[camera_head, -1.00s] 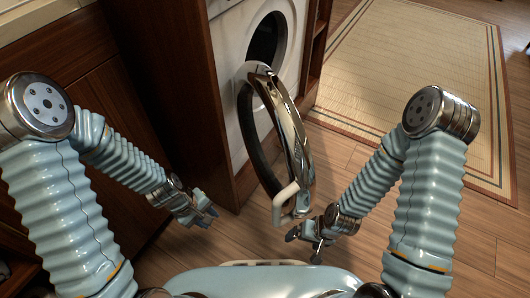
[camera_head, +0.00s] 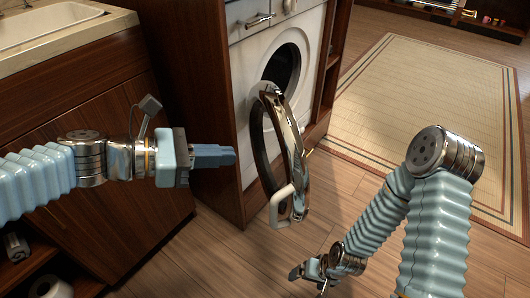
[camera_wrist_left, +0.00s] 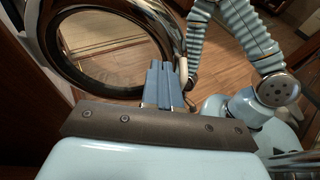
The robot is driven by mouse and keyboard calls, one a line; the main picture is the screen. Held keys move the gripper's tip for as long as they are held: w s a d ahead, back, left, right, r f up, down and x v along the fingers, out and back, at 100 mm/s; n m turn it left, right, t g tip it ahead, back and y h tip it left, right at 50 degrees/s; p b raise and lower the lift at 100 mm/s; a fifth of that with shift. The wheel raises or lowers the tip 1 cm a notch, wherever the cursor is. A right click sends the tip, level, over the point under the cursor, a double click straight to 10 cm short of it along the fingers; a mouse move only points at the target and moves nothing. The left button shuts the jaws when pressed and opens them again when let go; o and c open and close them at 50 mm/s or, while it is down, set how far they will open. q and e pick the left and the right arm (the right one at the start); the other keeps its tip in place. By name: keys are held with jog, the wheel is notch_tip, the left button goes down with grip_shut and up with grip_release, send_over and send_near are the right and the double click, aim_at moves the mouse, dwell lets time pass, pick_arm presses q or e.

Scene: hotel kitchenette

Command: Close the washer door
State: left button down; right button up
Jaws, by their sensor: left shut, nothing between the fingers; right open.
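The white washer (camera_head: 237,92) stands in the wooden cabinet. Its round door (camera_head: 293,150), with a chrome rim and a pale handle (camera_head: 281,204), hangs wide open toward me. My left gripper (camera_head: 232,157) is shut and empty, level, pointing right, to the left of the door; I see no clear contact. In the left wrist view, the door's ring (camera_wrist_left: 64,73) fills the upper left, and the shut left fingers (camera_wrist_left: 169,82) appear by its right edge. My right gripper (camera_head: 308,275) is open and low, below and to the right of the door handle.
The wooden cabinet (camera_head: 110,120) with a sink (camera_head: 45,24) lies left of the washer. A beige rug (camera_head: 430,110) covers the floor at the right. The wooden floor (camera_head: 225,255) in front of the washer is open.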

aim_at(282, 150)
pick_arm(q)
jog(key=x, duration=0.2)
jog(key=b+x, duration=0.1)
jog(key=x, duration=0.4)
jog(key=shift+w+d+r, duration=0.15)
jog(key=shift+d+r, duration=0.05)
jog(key=shift+d, duration=0.2)
jog(key=shift+w+d, duration=0.2)
jog(key=shift+d, duration=0.3)
